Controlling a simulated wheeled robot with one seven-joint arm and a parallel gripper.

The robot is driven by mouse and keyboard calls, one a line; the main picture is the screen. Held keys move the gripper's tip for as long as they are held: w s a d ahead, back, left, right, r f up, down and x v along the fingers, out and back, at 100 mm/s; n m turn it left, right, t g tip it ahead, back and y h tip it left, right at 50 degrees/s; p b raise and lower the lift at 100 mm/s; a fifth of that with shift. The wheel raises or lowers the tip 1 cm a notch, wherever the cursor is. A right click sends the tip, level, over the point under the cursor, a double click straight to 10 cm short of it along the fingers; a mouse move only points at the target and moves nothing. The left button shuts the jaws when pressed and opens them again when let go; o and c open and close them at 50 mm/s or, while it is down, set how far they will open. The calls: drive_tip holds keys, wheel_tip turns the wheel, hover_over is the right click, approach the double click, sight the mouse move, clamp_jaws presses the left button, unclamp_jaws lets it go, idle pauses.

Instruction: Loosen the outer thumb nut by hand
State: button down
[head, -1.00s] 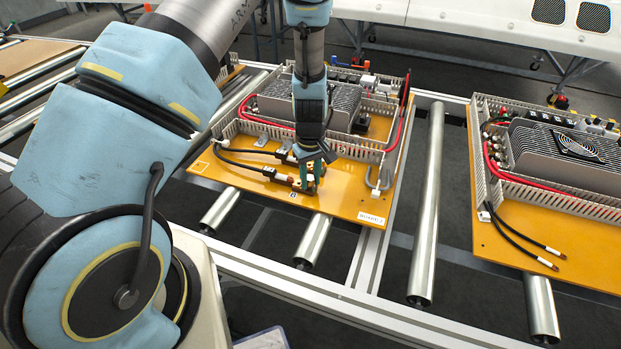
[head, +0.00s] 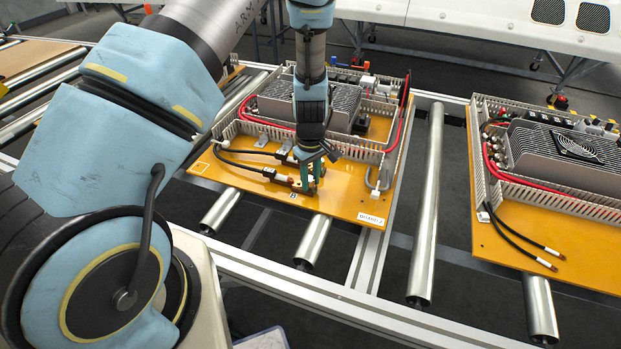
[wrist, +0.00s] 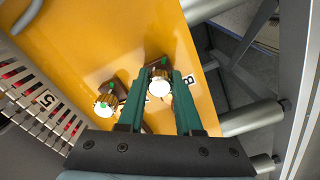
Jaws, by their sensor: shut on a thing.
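The outer thumb nut (wrist: 158,85), round with a pale top and brass-coloured knurled side, sits on a dark block near the edge of the orange board (head: 230,187). My gripper (wrist: 159,78) is shut on it, with one green finger on each side. In the head view my gripper (head: 311,186) points down at the board's front part, and its fingers largely hide the nut there. A second, similar thumb nut (wrist: 105,104) with a green tip stands to the left in the wrist view, clear of the fingers.
Black cables (head: 245,166) run to the terminals from the left. A slotted duct wall (head: 350,153) stands behind my gripper, and a grey U-shaped handle (head: 378,178) to its right. The board's front right is mostly bare. Another wired board (head: 560,235) lies farther right.

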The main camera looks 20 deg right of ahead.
drive_tip(key=n+p, duration=0.1)
drive_tip(key=n, duration=0.2)
drive_tip(key=n+p, duration=0.1)
drive_tip(key=n, duration=0.2)
drive_tip(key=shift+w+a+r+n, duration=0.1)
drive_tip(key=shift+w+r+n, duration=0.1)
drive_tip(key=shift+n, duration=0.1)
drive_tip(key=shift+f+n+p, duration=0.2)
drive_tip(key=shift+n+p, duration=0.15)
drive_tip(key=shift+n, duration=0.85)
drive_tip(key=c, duration=0.7)
unclamp_jaws()
drive_tip(key=shift+o, duration=0.2)
